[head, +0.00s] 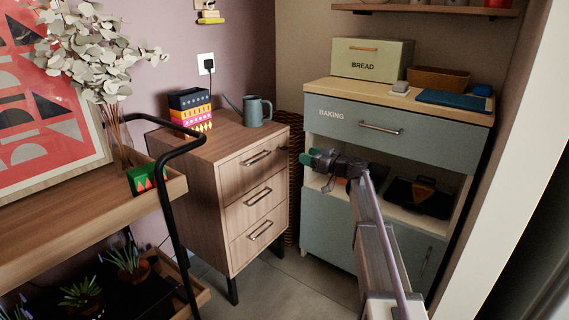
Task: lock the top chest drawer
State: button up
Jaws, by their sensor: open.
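The wooden chest (213,190) stands on dark legs left of centre in the head view, with three drawers and dark bar handles. Its top drawer (238,172) looks closed, flush with the drawers below. The top drawer's handle (258,157) is in plain view. I cannot make out a lock or key on its front. My gripper (315,170) is open and looks empty. It is to the right of the top drawer in the picture, apart from it, in front of the blue-grey cabinet. The fingers point left toward the chest.
A watering can (256,111) and stacked patterned boxes (190,108) stand on the chest. A black-railed wooden cart (60,220) fills the left foreground. The blue-grey baking cabinet (340,236) stands to the right, with a wicker basket (294,135) between. Some floor is clear before the chest.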

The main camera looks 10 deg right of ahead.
aim_at(285, 148)
jog(key=x, duration=1)
jog(key=shift+w+a+f, duration=0.1)
jog(key=shift+w+a, duration=0.1)
jog(key=shift+a, duration=0.15)
jog(key=c, duration=0.9)
